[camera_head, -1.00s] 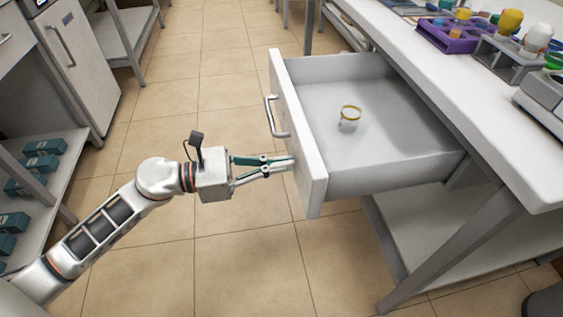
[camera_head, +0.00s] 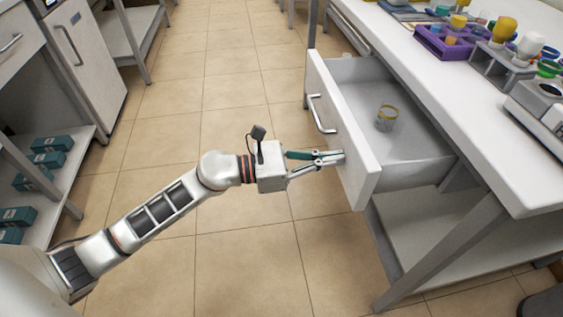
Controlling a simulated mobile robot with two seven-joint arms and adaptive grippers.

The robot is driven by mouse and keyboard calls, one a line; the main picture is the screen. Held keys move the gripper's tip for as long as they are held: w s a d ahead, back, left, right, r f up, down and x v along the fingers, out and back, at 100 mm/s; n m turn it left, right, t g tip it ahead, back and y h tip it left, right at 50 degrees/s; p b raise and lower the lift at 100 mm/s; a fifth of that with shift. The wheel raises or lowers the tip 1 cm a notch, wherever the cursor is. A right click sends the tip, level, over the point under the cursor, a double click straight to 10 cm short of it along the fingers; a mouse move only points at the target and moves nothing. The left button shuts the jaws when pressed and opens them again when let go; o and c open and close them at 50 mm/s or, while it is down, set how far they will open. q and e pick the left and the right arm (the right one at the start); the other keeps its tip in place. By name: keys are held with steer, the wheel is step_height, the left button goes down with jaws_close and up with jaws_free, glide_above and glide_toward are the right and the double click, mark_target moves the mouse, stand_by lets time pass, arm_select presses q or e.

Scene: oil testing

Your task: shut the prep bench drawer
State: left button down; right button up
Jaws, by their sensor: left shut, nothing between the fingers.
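The prep bench drawer (camera_head: 347,133) is partly open, sticking out to the left from under the white bench top (camera_head: 455,120). Its front panel carries a metal bar handle (camera_head: 319,114). A small clear jar with a yellow rim (camera_head: 386,119) stands inside the drawer. My left gripper (camera_head: 341,157) is shut and empty, its fingertips at the outer face of the drawer front, below and to the right of the handle. It looks to be touching the panel. My right gripper is out of view.
A purple rack (camera_head: 446,44), a grey rack with bottles (camera_head: 497,66) and an instrument (camera_head: 541,108) stand on the bench top. A lower shelf (camera_head: 430,230) is under the drawer. Shelves with teal boxes (camera_head: 52,144) stand at the left. The tiled floor between is clear.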

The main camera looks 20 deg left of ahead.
arm_select(q)
glide_toward(411, 148)
steer(key=s+r, duration=0.2)
steer(key=s+d+r, duration=0.1)
steer(key=s+r, duration=0.1)
steer(key=shift+r, duration=0.2)
steer(key=x, duration=0.6)
steer(key=shift+w+f, duration=0.1)
steer(key=shift+f, duration=0.05)
steer(key=shift+b+x, duration=0.35)
steer(key=shift+x, duration=0.45)
steer(key=shift+r, duration=0.2)
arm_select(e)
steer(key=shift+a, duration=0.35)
arm_select(q)
steer(key=shift+r, duration=0.1)
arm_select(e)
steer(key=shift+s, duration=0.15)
